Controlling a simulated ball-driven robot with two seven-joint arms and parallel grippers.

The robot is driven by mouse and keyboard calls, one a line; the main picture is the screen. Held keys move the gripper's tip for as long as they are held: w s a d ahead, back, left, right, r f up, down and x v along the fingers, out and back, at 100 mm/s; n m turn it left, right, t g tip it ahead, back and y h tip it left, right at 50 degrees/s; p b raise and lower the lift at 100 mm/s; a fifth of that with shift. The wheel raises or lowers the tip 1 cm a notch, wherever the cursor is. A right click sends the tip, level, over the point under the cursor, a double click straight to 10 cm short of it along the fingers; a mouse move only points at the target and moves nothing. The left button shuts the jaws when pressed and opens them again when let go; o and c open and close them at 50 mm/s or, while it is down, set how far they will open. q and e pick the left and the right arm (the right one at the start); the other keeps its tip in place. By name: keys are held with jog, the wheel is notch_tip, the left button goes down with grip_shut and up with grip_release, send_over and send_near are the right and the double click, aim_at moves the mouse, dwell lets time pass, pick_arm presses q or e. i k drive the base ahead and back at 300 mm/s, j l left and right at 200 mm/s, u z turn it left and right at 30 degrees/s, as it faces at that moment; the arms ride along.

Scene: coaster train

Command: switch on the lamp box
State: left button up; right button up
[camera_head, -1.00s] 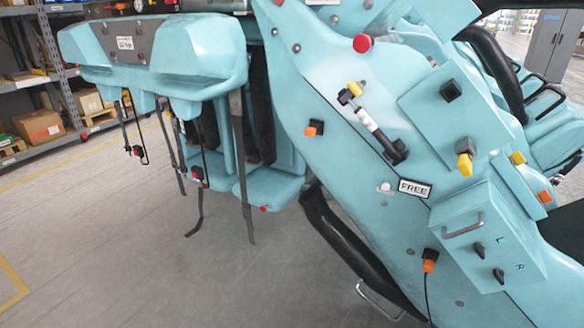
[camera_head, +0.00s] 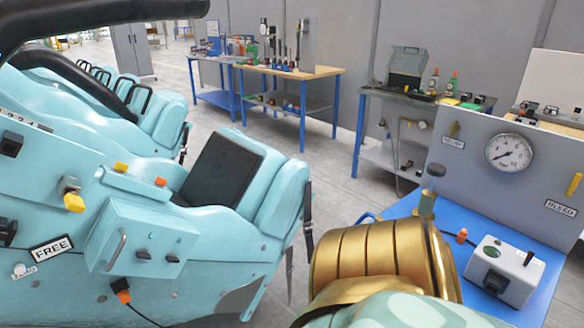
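A small pale grey box (camera_head: 503,268), which looks like the lamp box, stands on the blue bench at the lower right. It has a dark green round part on top, a black lever at its back right corner and a black socket on its front. I cannot tell whether its lamp is lit. A gold and pale green part of my own arm fills the bottom middle, left of the box and apart from it in the picture. No gripper fingers show in this view.
The blue bench (camera_head: 473,238) carries a grey panel with a gauge (camera_head: 509,152), an orange plug (camera_head: 462,236) and a brass valve with a dark knob (camera_head: 428,200). The turquoise coaster car (camera_head: 60,220) stands left. Workbenches line the back wall, with open floor before them.

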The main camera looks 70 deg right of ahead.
aim_at(530, 254)
jog(key=z, duration=3.75)
jog(key=u, duration=1.05)
jog(key=l+u, duration=0.85)
jog(key=k+l+u, duration=0.1)
jog(key=u, duration=0.35)
jog(key=k+l+u, duration=0.2)
jog(key=l+u, duration=0.2)
jog(key=k+l+u, duration=0.45)
jog(key=k+l, duration=1)
jog(key=i, duration=0.15)
